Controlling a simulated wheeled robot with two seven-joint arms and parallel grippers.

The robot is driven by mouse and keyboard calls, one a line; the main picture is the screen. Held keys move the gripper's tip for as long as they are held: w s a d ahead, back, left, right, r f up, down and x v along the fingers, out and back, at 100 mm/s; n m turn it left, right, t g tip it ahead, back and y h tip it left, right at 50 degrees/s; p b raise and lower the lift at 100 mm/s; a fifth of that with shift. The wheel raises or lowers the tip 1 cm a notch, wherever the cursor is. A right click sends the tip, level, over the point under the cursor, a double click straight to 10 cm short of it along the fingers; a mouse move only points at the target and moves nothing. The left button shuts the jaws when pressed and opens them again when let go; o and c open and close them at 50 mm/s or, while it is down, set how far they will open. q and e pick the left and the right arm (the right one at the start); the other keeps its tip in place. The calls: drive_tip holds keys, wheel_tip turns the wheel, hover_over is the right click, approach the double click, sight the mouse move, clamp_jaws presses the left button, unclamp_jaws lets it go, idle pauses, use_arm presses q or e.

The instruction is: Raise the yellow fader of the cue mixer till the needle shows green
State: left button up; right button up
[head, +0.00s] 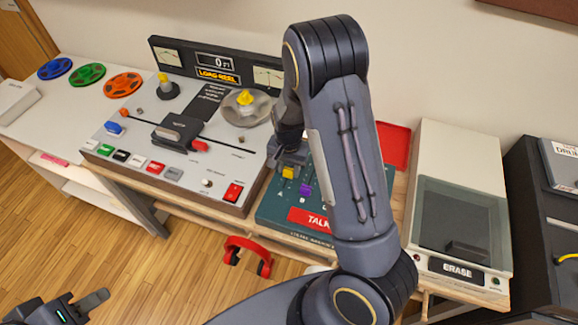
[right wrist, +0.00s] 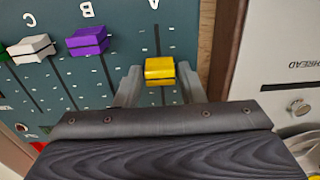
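The cue mixer (head: 268,208) is a dark teal panel, partly hidden behind my right arm in the head view. Its yellow fader (right wrist: 160,70) sits in the slot marked A, and its cap also shows in the head view (head: 289,172). My right gripper (right wrist: 160,88) has one finger on each side of the yellow cap, close against it, and looks shut on it. A purple fader (right wrist: 88,41) and a white fader (right wrist: 31,48) stand beside it. No needle of the mixer is visible. My left gripper (head: 68,303) is open and empty at the bottom left.
The tape machine (head: 130,140) with two small meters on its back panel stands left of the mixer. A glass-lidded eraser box (head: 462,215) stands right. Red headphones (head: 248,256) hang at the front edge. Coloured reels (head: 88,74) lie on the left table.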

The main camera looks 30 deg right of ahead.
sight(289, 170)
drive_tip(key=shift+o, duration=1.1)
drive_tip(key=shift+r, duration=3.9)
